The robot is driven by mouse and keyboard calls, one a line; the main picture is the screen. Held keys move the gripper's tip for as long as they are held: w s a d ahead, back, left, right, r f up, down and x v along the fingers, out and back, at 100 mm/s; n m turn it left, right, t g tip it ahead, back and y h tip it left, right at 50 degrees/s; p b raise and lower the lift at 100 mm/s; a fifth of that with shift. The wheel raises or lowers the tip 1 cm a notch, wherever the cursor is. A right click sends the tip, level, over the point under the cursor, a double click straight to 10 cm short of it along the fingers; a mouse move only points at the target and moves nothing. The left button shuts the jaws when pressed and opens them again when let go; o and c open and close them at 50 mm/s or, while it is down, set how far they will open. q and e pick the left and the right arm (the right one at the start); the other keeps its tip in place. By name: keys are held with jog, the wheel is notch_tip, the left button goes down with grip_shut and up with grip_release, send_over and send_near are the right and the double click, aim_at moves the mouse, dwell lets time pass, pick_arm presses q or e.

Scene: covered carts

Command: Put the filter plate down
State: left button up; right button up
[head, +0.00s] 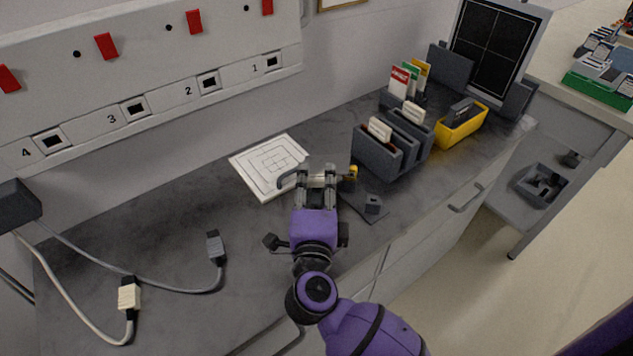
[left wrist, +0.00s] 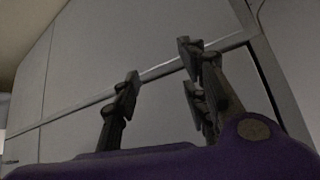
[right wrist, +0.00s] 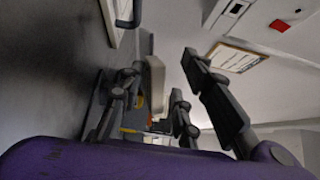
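My right gripper (head: 317,175) is over the counter, just right of a white square board with nested line squares (head: 270,165). A pale grey slab, which I take for the filter plate (head: 342,162), lies at its fingertips, partly hidden by them. A dark loop (head: 288,178) sticks out on its left side. My left gripper (left wrist: 160,85) is open and empty, facing grey cabinet fronts.
A dark pad with a small block (head: 372,205) lies just right of the gripper. Dark bins with cards (head: 375,155) and a yellow bin (head: 462,127) stand further right. Cable plugs (head: 215,245) lie at left. The counter between the plugs and board is clear.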

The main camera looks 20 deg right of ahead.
jog(key=shift+r, duration=0.6)
jog(key=v, duration=0.5)
jog(key=b+v, duration=0.1)
jog(key=v, duration=0.5)
jog(key=shift+f, duration=0.2)
jog(key=shift+s+a+r, duration=0.15)
jog(key=shift+s, duration=0.35)
